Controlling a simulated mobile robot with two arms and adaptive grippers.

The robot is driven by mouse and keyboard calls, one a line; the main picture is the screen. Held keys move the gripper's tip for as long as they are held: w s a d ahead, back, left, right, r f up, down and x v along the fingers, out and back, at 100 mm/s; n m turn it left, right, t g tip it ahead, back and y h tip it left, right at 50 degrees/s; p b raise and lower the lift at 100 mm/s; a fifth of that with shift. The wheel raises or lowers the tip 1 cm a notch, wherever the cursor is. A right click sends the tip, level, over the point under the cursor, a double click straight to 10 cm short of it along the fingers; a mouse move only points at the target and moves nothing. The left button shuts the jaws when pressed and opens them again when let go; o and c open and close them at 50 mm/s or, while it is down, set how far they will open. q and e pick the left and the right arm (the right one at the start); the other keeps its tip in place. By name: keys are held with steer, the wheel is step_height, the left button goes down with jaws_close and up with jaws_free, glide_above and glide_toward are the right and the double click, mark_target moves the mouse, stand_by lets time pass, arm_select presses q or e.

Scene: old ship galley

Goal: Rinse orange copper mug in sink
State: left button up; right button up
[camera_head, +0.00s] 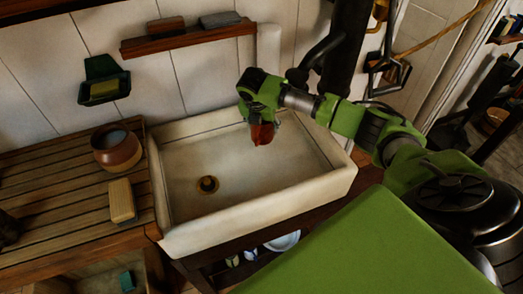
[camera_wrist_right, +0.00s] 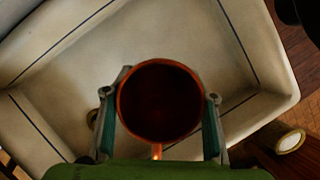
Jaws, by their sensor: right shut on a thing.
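The orange copper mug (camera_head: 262,133) is held over the right back part of the white sink (camera_head: 185,222). My right gripper (camera_wrist_right: 160,118) is shut on the mug, with one finger on each side of it in the right wrist view. The mug's round rim (camera_wrist_right: 160,62) faces that camera, and its inside is dark, so I cannot tell what is in it. In the head view the gripper hides the mug's upper part. The sink's drain (camera_head: 207,184) is in the basin floor, left of the mug. My left gripper is not in view.
A slatted wooden counter (camera_head: 50,195) left of the sink holds a brown pot (camera_head: 117,148) and a tan block (camera_head: 122,201). A wall holder with a sponge (camera_head: 104,89) hangs above. A wooden shelf (camera_head: 188,39) is over the sink. The basin floor looks clear.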

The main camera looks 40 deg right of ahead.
steer(key=shift+r, duration=0.1)
steer(key=shift+r, duration=1.95)
